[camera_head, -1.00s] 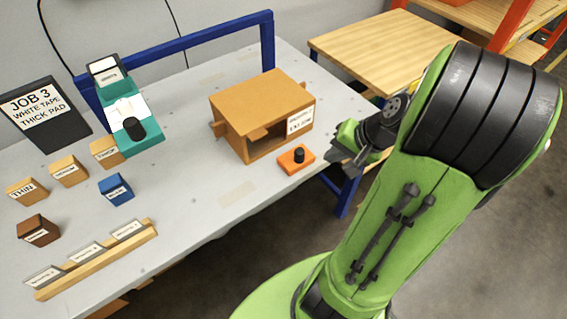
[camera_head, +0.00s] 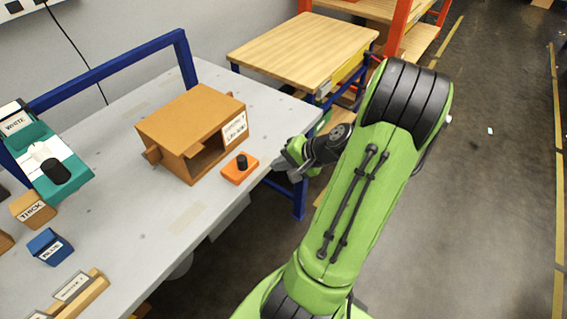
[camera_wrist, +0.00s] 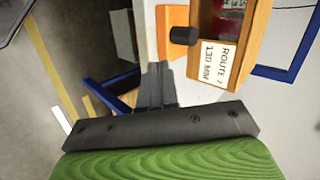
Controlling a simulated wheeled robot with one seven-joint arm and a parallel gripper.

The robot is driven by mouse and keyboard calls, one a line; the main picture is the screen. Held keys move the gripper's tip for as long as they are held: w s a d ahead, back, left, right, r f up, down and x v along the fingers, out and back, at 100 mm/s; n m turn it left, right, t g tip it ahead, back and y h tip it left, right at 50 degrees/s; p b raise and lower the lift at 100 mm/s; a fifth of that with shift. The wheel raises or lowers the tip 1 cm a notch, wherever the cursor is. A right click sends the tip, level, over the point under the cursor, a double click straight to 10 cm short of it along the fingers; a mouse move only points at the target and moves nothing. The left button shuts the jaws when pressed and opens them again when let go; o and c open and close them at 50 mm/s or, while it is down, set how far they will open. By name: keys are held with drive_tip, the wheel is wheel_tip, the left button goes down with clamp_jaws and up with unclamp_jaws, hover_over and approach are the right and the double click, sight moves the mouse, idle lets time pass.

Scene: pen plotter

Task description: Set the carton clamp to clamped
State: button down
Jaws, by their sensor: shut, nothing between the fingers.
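The carton clamp appears to be the small orange block (camera_head: 239,170) with a black knob (camera_head: 242,161) on top, on the grey table in front of the brown carton (camera_head: 193,130). Which clamp setting it has, I cannot tell. The carton has an open front and a white label. In the wrist view the black knob (camera_wrist: 183,36) and the carton's "ROUTE" label (camera_wrist: 216,62) show beyond my fingers. My gripper (camera_wrist: 157,85) is shut and empty, at the table's right edge, apart from the orange block. In the head view the gripper (camera_head: 280,160) is small and partly blurred.
A teal tape unit (camera_head: 50,170) stands at the left, with a tan block (camera_head: 33,209) and a blue block (camera_head: 50,246) near it. A blue frame (camera_head: 110,68) rises behind the carton. A wooden table (camera_head: 303,48) stands behind.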

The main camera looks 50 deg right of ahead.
sight(243, 155)
drive_tip(key=w+f, duration=0.1)
drive_tip(key=w, duration=0.1)
drive_tip(key=w+a+f+b, duration=0.1)
drive_tip(key=w, duration=0.1)
drive_tip(key=w+f+b, duration=0.1)
drive_tip(key=w, duration=0.1)
drive_tip(key=shift+w+a+f, duration=0.25)
drive_tip(key=shift+w, duration=0.1)
drive_tip(key=shift+w+r, duration=0.1)
drive_tip(key=shift+w, duration=0.25)
drive_tip(key=shift+a, duration=0.1)
drive_tip(key=shift+w, duration=0.4)
drive_tip(key=w+p, duration=0.1)
drive_tip(key=w, duration=0.2)
drive_tip(key=shift+w, duration=0.3)
